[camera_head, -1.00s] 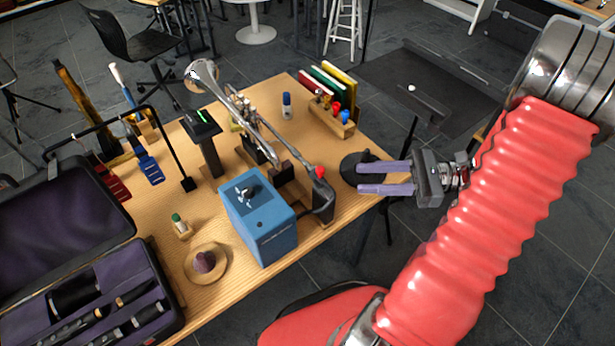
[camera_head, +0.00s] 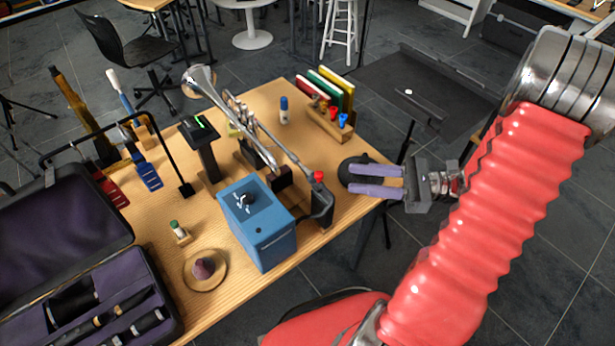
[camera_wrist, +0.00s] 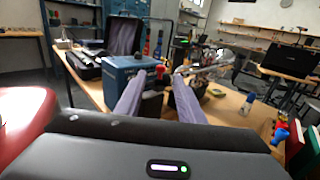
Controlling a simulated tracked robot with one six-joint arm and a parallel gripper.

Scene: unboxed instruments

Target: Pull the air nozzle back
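The air nozzle (camera_head: 319,177), a dark upright piece with a red tip, stands at the right side of the blue box (camera_head: 258,228). Its red tip (camera_wrist: 160,71) also shows between my fingers in the wrist view, farther off. A silver trumpet (camera_head: 243,122) lies on dark supports, with its narrow end close to the red tip; I cannot tell if they touch. My gripper (camera_head: 351,180) is open and empty, with two purple fingers pointing left toward the nozzle. It is to the right of the nozzle, apart from it, near the table's edge.
A wooden holder (camera_head: 329,125) with coloured items stands at the back right. A small bottle (camera_head: 178,230), a dish (camera_head: 190,282) and an open case (camera_head: 150,262) are at left. Bare table (camera_head: 225,300) shows at the front.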

